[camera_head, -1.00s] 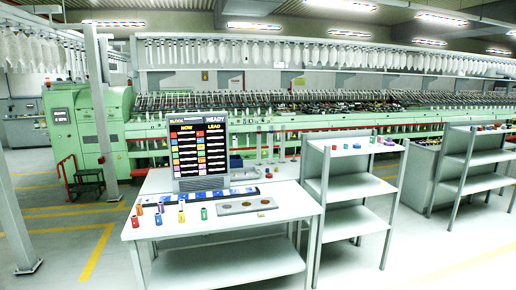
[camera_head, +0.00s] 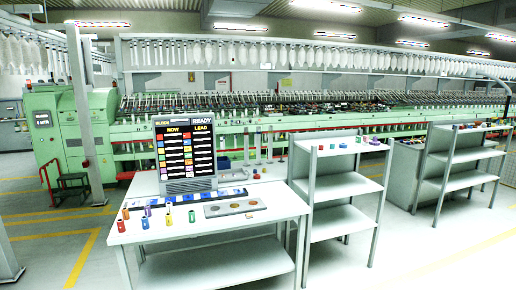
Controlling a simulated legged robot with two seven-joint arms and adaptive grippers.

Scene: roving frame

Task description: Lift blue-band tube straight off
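Several small coloured tubes stand on the white table (camera_head: 215,228) in front of me. Among them are a red one (camera_head: 121,226), a green one (camera_head: 192,216), an orange one (camera_head: 126,214) and a purple one (camera_head: 147,211). They are too small for me to tell which has a blue band. A grey plate with round spots (camera_head: 235,208) lies to their right. Neither of my grippers is in view.
A black display board (camera_head: 187,152) stands at the table's back. A shelf rack (camera_head: 335,190) with small coloured pieces on top stands right of the table, another rack (camera_head: 455,175) farther right. Floor is clear at the front right. A grey post (camera_head: 85,110) rises at left.

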